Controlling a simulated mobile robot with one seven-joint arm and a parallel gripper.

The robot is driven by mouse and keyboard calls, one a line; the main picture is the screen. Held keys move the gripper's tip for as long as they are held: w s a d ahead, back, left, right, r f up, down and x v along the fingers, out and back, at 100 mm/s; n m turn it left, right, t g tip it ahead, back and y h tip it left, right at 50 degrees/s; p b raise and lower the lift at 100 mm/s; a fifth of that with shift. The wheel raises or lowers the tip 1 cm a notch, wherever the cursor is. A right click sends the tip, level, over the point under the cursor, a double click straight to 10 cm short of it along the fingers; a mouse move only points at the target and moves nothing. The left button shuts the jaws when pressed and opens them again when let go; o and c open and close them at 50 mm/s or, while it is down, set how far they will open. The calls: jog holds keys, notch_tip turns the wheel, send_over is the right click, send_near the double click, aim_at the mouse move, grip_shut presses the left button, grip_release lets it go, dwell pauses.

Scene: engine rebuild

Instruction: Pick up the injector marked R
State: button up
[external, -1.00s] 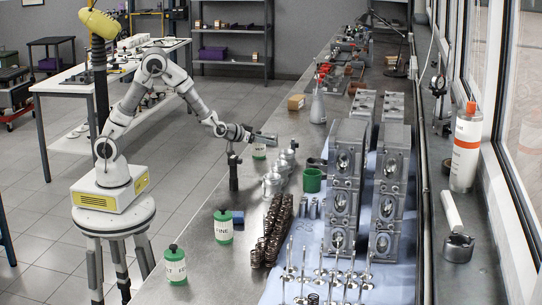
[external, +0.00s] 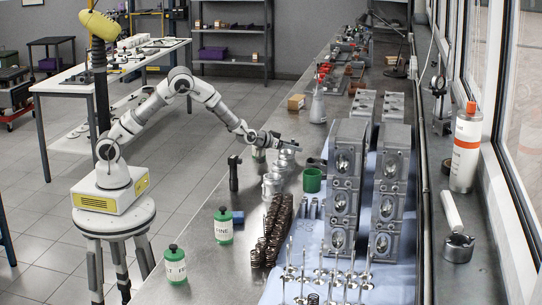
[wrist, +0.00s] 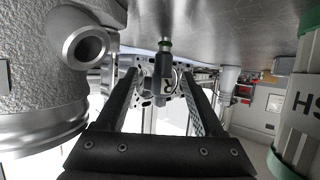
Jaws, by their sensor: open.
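My gripper (external: 292,143) is open and empty, reaching to the right low over the bench. In the wrist view, which looks upside down, its two dark fingers (wrist: 162,82) stand apart. Between them in the picture is a slim dark upright part (wrist: 162,64) with a ringed end and a pale mark. It looks like an injector standing on the bench ahead, but I cannot read the mark surely. The fingers do not visibly touch it. In the external view I cannot pick it out surely; a dark shape (external: 317,162) lies just beyond the fingertips.
Silver castings (external: 272,183) stand close to my gripper; one with a pipe opening (wrist: 85,46) fills the wrist view's left. A labelled jar (wrist: 301,110) is close on the right. A green cup (external: 312,180) and engine blocks (external: 346,185) stand farther right on the bench.

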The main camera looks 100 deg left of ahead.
jog(key=shift+w+a+f, duration=0.2)
jog(key=shift+w+a, duration=0.1)
grip_shut()
dwell(0.4)
